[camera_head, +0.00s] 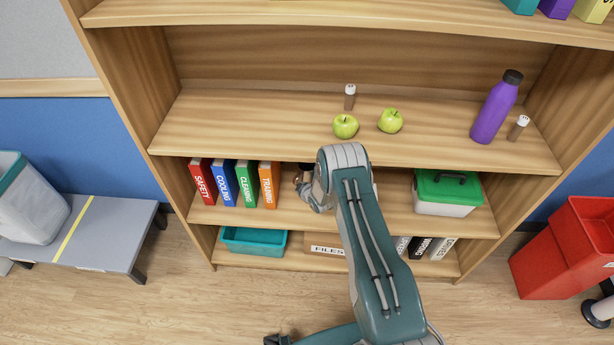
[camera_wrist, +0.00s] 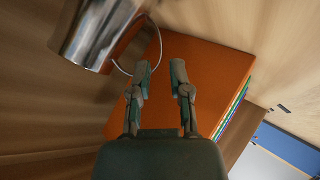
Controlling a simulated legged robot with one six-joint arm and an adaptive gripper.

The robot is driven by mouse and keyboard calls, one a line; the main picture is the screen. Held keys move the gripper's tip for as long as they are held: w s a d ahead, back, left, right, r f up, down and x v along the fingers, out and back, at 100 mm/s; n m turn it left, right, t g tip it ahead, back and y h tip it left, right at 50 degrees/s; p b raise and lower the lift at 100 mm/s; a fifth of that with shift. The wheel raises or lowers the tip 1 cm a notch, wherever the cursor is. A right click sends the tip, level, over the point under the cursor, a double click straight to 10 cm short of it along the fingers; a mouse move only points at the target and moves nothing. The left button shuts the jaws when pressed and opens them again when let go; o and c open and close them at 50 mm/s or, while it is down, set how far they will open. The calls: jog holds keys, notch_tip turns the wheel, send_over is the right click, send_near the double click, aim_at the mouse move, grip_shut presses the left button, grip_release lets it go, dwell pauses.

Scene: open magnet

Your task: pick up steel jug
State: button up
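The steel jug (camera_wrist: 92,32) is a shiny metal vessel at the upper left of the wrist view, partly cut off by the frame. Its thin looped handle (camera_wrist: 159,41) reaches right, close to the left fingertip. I cannot tell whether they touch. My gripper (camera_wrist: 161,68) is open, its two fingers apart, with the orange binder (camera_wrist: 205,70) behind them. In the head view the jug is hidden behind my arm, which reaches into the middle shelf just right of the binders.
Several binders (camera_head: 227,184) stand left of my arm. A green-lidded box (camera_head: 446,208) sits to the right on the same shelf. The shelf above holds two green apples (camera_head: 345,126), a purple bottle (camera_head: 494,112) and small brown bottles. A teal bin (camera_head: 253,241) sits below.

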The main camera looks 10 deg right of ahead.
jog(key=shift+x, duration=2.65)
jog(key=shift+c, duration=0.4)
grip_shut()
